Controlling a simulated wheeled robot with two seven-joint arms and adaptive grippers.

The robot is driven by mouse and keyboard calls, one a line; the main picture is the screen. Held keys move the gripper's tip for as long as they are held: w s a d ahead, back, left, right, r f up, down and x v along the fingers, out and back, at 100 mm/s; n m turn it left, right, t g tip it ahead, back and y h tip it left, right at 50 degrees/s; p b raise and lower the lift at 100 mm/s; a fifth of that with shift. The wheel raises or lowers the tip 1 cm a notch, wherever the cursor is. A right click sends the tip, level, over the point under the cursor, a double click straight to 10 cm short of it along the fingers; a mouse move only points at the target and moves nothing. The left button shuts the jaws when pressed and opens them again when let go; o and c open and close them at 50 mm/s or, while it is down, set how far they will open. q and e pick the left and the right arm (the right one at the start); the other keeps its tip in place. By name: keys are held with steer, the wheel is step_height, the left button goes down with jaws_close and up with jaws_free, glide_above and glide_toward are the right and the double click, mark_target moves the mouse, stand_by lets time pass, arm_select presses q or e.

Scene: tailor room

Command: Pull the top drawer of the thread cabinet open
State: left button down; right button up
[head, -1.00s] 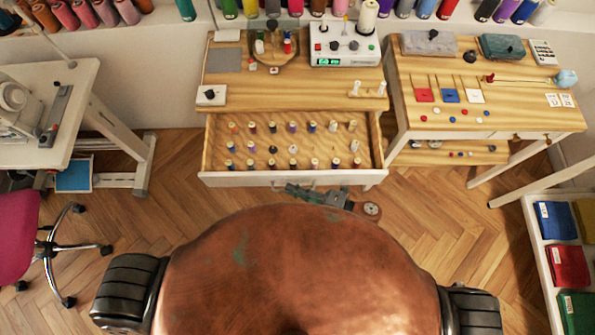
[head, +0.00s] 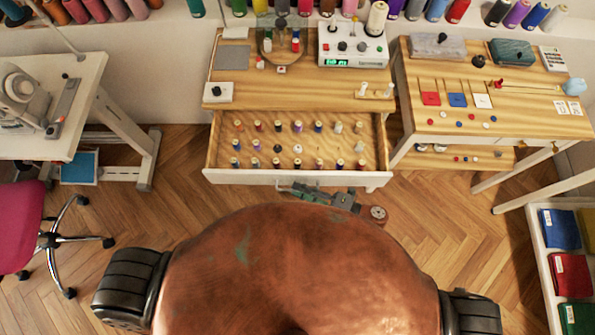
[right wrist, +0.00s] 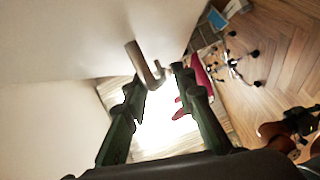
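The thread cabinet (head: 290,97) stands at the centre of the head view, with a wooden top. Its top drawer (head: 203,160) is pulled well out, showing rows of thread spools (head: 297,126) standing inside. The drawer has a white front (head: 225,177) with a small handle at its middle; the handle bar (right wrist: 141,62) shows in the right wrist view. My right gripper (head: 290,190) is just in front of the drawer front. In the right wrist view its fingers (right wrist: 158,82) are apart, with the bar at their tips; contact is unclear. My left gripper is out of view.
A second wooden table (head: 440,118) stands close on the right, and a white sewing table (head: 75,140) on the left. A pink chair (head: 20,230) is at lower left. A rack of coloured packs (head: 535,235) is at lower right. Floor is clear between.

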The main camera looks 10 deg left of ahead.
steer(key=f+v, duration=0.1)
steer(key=v, duration=0.9)
steer(key=shift+d+r, duration=0.4)
steer(key=shift+r, duration=0.05)
steer(key=shift+s, duration=0.15)
